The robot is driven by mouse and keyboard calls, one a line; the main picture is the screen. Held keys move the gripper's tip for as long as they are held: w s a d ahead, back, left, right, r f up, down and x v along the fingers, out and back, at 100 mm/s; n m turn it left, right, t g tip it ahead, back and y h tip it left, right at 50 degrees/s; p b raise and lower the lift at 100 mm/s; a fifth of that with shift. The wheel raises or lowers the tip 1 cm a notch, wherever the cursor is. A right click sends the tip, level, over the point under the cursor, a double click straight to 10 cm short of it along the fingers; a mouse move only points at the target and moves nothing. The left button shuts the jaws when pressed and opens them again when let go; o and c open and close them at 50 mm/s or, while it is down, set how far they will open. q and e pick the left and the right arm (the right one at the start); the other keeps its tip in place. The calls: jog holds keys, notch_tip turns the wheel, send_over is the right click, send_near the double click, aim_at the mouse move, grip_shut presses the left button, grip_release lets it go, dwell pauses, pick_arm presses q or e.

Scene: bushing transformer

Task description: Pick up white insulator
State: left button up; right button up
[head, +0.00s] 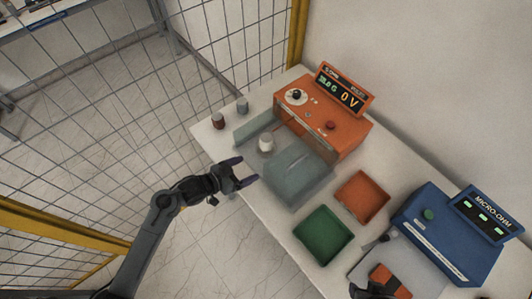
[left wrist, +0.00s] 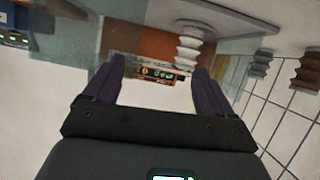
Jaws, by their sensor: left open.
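The white insulator (head: 266,143) stands upright between the clear panels of the orange tester (head: 335,133). My left gripper (head: 247,171) is open and empty, in front of the table's edge and apart from the insulator, to its lower left in the head view. In the left wrist view, which looks upside down, the white ribbed insulator (left wrist: 189,42) shows beyond the fingers, near the right one.
A brown insulator (head: 218,120) and a grey one (head: 242,105) stand at the table's far left corner. A clear panel (head: 297,175) stands right of the white insulator. A green tray (head: 324,236), an orange tray (head: 362,197) and a blue micro-ohm meter (head: 447,232) lie farther right.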

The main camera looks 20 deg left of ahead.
pick_arm(q)
jog(key=t+b, duration=0.1)
jog(key=b, duration=0.3)
send_near(261, 142)
notch_tip(261, 142, down, 2)
jog(key=w, duration=0.1)
pick_arm(e)
notch_tip(261, 142, down, 6)
jog(key=shift+r, duration=0.2)
pick_arm(q)
jog(key=x, duration=0.3)
jog(key=r+x, duration=0.1)
jog(key=x, duration=0.1)
jog(key=shift+w+d+f, duration=0.15)
jog(key=shift+w+d, duration=0.15)
jog(key=shift+d, duration=0.1)
pick_arm(e)
jog(key=shift+f, duration=0.1)
pick_arm(q)
jog(key=shift+x, duration=2.9)
pick_arm(e)
jog(key=shift+f, duration=0.15)
pick_arm(q)
jog(key=c, duration=1.3)
